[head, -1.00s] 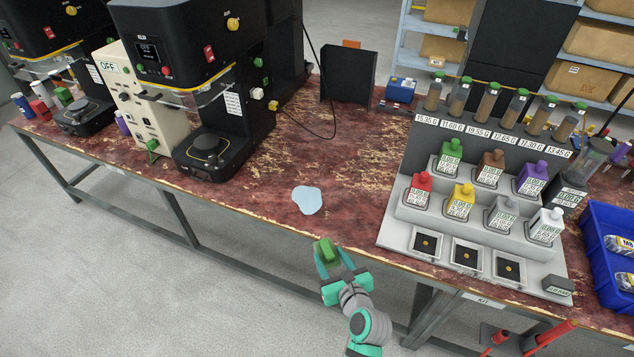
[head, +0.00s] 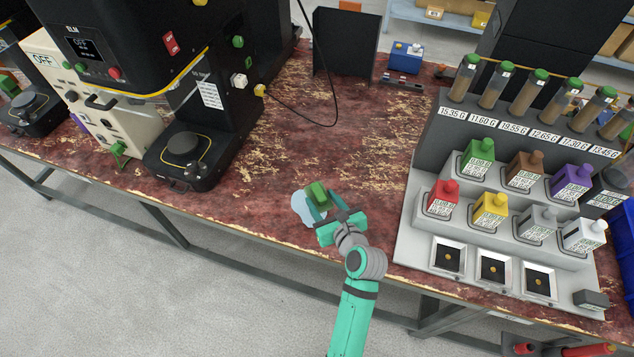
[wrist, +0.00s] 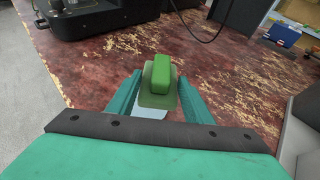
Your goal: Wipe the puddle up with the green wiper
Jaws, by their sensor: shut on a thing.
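The green wiper (head: 317,194) is a small block held between the fingers of my gripper (head: 324,206). In the wrist view the wiper (wrist: 160,80) sits between the two teal fingers (wrist: 160,92), with a wider, duller green base below its bright top. The puddle (head: 303,209) is a pale blue patch on the worn red bench top, near its front edge. The wiper and gripper cover its right part in the head view. A pale bit of the puddle (wrist: 150,113) shows below the wiper in the wrist view. I cannot tell whether the wiper touches the puddle.
A black seamer machine (head: 185,150) stands left of the puddle. A grey stepped rack (head: 425,215) with several coloured bottles stands close on the right. A black upright panel (head: 345,42) and a cable (head: 310,115) are behind. The bench (head: 290,150) between is clear.

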